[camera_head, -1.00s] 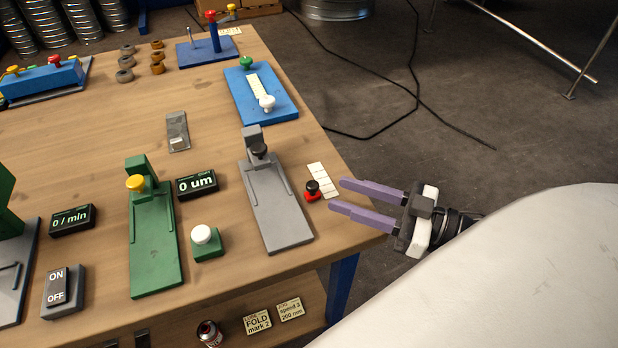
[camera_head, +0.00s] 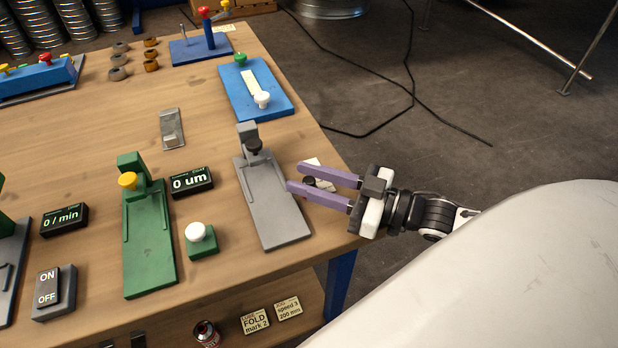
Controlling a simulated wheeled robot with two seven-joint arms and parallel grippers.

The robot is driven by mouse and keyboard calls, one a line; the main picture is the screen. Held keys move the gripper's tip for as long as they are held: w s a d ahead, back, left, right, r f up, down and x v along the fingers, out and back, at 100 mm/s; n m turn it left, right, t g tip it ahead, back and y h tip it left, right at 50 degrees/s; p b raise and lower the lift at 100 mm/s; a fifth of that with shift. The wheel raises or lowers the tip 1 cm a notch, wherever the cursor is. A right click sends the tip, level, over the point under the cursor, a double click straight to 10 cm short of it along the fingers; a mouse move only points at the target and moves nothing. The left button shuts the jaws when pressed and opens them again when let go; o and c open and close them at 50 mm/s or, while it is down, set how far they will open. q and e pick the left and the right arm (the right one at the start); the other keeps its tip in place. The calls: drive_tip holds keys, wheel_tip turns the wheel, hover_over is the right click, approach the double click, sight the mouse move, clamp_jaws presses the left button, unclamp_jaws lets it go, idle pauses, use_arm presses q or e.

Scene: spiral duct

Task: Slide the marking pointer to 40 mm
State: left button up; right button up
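A small pointer with a black knob (camera_head: 309,181) sits by a white scale strip (camera_head: 313,162) near the table's right edge; I take it to be the marking pointer. Its red base is hidden now behind my gripper. My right gripper (camera_head: 294,176) is open, its two purple fingers pointing left. In the picture the black knob shows between the fingers; I cannot tell whether they touch it. Most of the strip is covered by the fingers, and its marks are too small to read. My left gripper is not in view.
A grey slide fixture (camera_head: 275,205) with a dark knob stands just left of the fingertips. Further left are a display reading 0 um (camera_head: 191,181), a white button on a green box (camera_head: 202,241) and a green fixture (camera_head: 150,255). A blue slider board (camera_head: 268,105) lies behind.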

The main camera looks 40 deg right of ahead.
clamp_jaws()
drive_tip(key=shift+w+d, duration=0.25)
drive_tip(key=shift+w, duration=0.75)
drive_tip(key=shift+o, duration=1.3)
unclamp_jaws()
drive_tip(key=shift+s, duration=0.1)
drive_tip(key=p+v, duration=0.1)
drive_tip(key=v, duration=0.9)
drive_tip(key=shift+p, duration=0.35)
drive_tip(key=shift+s, duration=0.15)
